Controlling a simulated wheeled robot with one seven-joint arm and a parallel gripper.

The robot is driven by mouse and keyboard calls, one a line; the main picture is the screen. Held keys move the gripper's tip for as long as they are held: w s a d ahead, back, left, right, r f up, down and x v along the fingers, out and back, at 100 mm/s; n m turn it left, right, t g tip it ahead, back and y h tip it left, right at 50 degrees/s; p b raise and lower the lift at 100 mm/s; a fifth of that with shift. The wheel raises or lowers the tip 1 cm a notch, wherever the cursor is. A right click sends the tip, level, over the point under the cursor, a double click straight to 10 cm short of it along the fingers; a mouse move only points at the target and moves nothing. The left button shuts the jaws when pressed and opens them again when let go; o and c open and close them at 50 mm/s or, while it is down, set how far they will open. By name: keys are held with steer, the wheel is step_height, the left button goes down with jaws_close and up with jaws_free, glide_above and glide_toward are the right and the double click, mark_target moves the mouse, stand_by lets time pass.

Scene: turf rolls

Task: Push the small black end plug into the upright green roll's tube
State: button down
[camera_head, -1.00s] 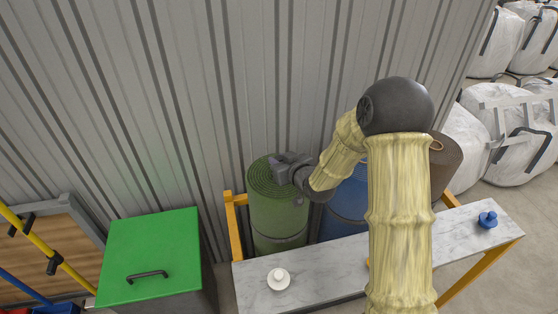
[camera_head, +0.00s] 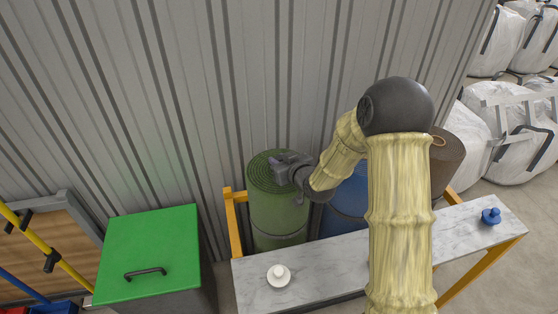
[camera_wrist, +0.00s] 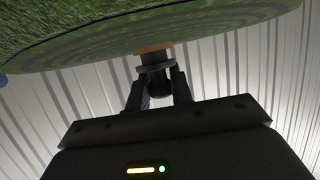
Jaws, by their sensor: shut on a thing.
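The upright green roll (camera_head: 279,215) stands behind the marble-topped bench, against the ribbed wall. My gripper (camera_head: 283,166) is over its spiral top end, near the centre, and hides the tube mouth in the head view. In the wrist view my gripper (camera_wrist: 158,88) is shut on the small black end plug (camera_wrist: 157,68), which shows a wide greyish flange. A tan ring (camera_wrist: 153,48), apparently the tube's end, is just beyond the flange, close to the roll's end face (camera_wrist: 200,42). A dark part of the plug spans to the ring. I cannot tell how deep it sits.
A blue roll (camera_head: 346,205) and a brown roll (camera_head: 447,158) stand right of the green one. The bench (camera_head: 330,262) bears a white knobbed cap (camera_head: 278,275) and a blue one (camera_head: 490,216). A green-lidded bin (camera_head: 150,250) stands at left.

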steer(key=shift+f+b, duration=0.4)
steer(key=shift+f, duration=0.1)
steer(key=c, duration=1.1)
jaws_free()
steer(key=shift+w, duration=0.1)
steer(key=shift+c, duration=0.2)
steer(key=shift+d, duration=0.1)
steer(key=shift+s, duration=0.2)
steer(key=b+v, duration=0.4)
steer(key=v, duration=1.1)
steer(key=shift+b, duration=0.5)
